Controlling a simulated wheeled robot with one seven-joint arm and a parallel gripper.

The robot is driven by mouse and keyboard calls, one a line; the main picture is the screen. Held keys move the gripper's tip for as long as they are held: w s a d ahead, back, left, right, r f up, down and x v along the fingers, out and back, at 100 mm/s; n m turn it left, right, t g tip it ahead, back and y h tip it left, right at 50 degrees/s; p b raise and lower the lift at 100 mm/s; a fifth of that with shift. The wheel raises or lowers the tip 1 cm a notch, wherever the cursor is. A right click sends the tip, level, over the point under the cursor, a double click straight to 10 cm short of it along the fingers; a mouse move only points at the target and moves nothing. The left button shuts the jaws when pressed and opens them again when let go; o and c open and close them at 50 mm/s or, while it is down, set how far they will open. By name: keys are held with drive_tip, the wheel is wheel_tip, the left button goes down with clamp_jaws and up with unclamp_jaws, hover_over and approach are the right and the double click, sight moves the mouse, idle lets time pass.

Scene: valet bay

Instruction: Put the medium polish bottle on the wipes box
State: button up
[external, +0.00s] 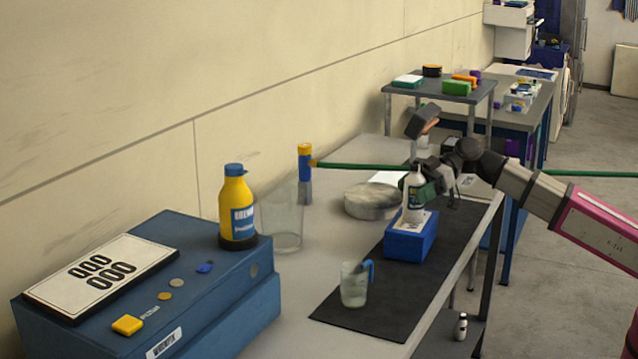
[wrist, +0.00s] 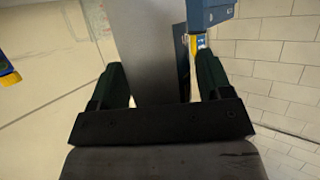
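The white polish bottle (external: 414,205), which I take for the medium one, stands upright on top of the blue wipes box (external: 405,246) in the external view. The box sits on the dark mat. My gripper (external: 423,186) is close beside the bottle on its right, and a dark green finger overlaps it in the picture; whether it touches I cannot tell. In the wrist view my gripper (wrist: 160,72) has its two dark green fingers spread wide apart, with no bottle seen between them.
A measuring jug (external: 354,289) stands on the dark mat (external: 372,311) in front of the box. A yellow bottle (external: 233,212) stands on a blue cabinet (external: 225,308) at left. A small bottle (external: 461,327) stands lower down.

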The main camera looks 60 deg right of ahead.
drive_tip(key=shift+o, duration=0.3)
drive_tip(key=shift+r, duration=0.1)
drive_tip(key=shift+d+r, duration=0.1)
drive_tip(key=v, duration=1.2)
